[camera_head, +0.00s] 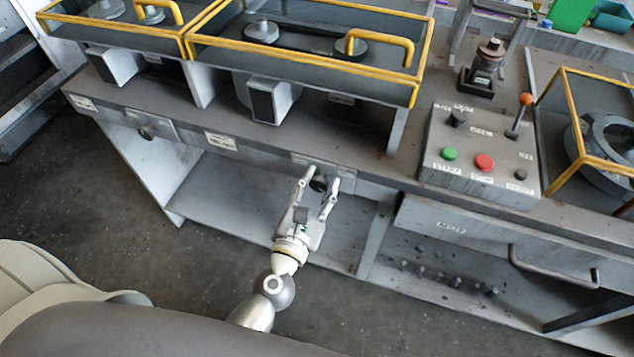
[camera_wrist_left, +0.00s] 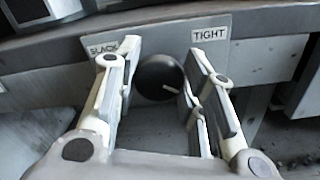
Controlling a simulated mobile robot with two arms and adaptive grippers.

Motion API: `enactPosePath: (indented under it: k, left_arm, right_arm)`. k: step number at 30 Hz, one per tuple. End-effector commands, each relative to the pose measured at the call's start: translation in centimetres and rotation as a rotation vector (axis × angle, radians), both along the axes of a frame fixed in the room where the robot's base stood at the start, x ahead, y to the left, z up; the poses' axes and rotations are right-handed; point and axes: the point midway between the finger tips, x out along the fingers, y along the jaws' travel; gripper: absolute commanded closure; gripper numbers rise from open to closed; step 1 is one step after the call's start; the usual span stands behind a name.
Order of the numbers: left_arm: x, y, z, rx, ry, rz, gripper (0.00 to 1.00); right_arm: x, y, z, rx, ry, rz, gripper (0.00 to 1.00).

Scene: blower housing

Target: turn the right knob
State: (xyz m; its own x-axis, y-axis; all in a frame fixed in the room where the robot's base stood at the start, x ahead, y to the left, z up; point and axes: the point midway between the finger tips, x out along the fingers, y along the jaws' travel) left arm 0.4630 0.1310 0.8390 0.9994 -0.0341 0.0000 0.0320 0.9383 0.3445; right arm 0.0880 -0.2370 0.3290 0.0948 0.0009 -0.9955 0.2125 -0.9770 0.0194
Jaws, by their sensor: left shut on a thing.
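The right knob (camera_head: 319,184) is a round black knob on the front edge of the bench. In the left wrist view the knob (camera_wrist_left: 158,76) sits on a grey plate (camera_wrist_left: 180,38) labelled SLACK at left and TIGHT at right. A short light mark on its face is at the lower right. My left gripper (camera_head: 321,179) reaches it from the front, one finger on each side, and is shut on it. In the left wrist view the right finger lies against the knob; contact of the left finger is hard to tell. My right gripper is not in view.
Another dark knob (camera_head: 146,132) is on the bench front at the left. A control box (camera_head: 482,155) with green and red buttons and an orange-tipped lever stands at the right. Yellow-framed guards (camera_head: 300,60) cover the bench top. A drawer handle (camera_head: 553,268) juts out at the lower right.

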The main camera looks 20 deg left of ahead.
Motion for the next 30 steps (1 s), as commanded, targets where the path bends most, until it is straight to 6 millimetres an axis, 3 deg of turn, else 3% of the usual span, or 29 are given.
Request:
enactPosePath:
  k: [12, 27, 28, 30]
  left_arm:
    - [0.05, -0.06, 0.1, 0.175, -0.008, 0.0, 0.87]
    - [0.05, -0.07, 0.07, 0.191, -0.009, 0.0, 0.87]
    - [0.05, -0.07, 0.07, 0.19, -0.009, 0.0, 0.59]
    - [0.05, -0.07, 0.06, 0.19, -0.009, 0.0, 0.5]
  right_arm:
    - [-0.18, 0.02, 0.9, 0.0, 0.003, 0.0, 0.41]
    - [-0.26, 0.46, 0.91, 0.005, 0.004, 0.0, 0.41]
    - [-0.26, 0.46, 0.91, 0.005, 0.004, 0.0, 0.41]
    - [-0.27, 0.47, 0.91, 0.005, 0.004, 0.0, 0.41]
